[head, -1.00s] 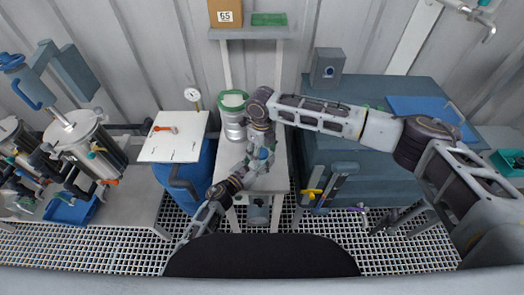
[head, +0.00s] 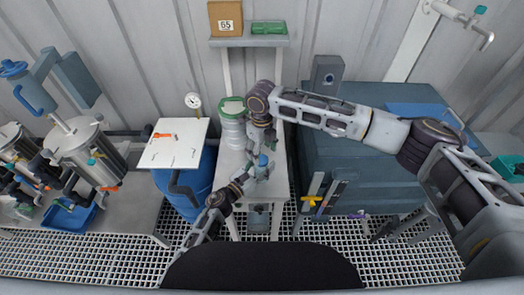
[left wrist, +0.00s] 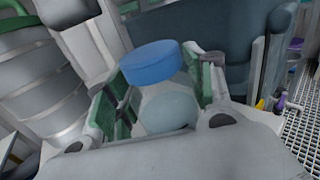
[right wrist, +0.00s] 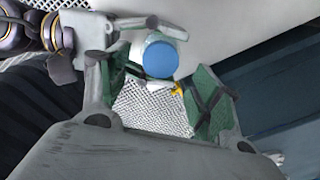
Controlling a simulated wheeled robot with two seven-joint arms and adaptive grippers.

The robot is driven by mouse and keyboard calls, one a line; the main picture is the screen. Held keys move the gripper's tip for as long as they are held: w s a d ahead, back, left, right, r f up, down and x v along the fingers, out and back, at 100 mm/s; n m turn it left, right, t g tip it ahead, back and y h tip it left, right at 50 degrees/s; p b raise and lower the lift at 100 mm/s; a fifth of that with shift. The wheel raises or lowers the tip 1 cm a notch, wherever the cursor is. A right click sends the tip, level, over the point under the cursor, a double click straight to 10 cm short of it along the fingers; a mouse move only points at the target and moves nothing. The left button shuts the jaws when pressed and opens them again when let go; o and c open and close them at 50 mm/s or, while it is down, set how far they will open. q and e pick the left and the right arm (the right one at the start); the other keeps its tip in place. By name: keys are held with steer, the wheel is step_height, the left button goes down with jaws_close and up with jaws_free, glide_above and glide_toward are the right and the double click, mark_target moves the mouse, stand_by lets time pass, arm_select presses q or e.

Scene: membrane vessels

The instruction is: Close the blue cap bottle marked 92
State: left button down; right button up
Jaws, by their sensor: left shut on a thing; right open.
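A small pale bottle (left wrist: 168,110) with a blue cap (left wrist: 150,62) sits between the green finger pads in the left wrist view. My left gripper (head: 255,173) is shut on the bottle, over the white bench in the head view. The blue cap also shows there (head: 263,160). My right gripper (head: 264,142) is open close to the cap. No number is readable on the bottle. I cannot tell how tightly the cap sits.
A grey ribbed vessel with a green rim (head: 232,124) stands on the white bench (head: 230,160), just left of my right wrist. A blue barrel (head: 190,190) with a white board (head: 173,150) stands left. A blue-grey cabinet (head: 340,185) stands right, with yellow-handled hardware (head: 312,200).

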steer(key=o, duration=0.5)
steer(key=shift+r, duration=0.15)
steer(key=shift+r, duration=5.85)
arm_select(q)
steer(key=c, duration=0.5)
jaws_free()
steer(key=shift+v, duration=6)
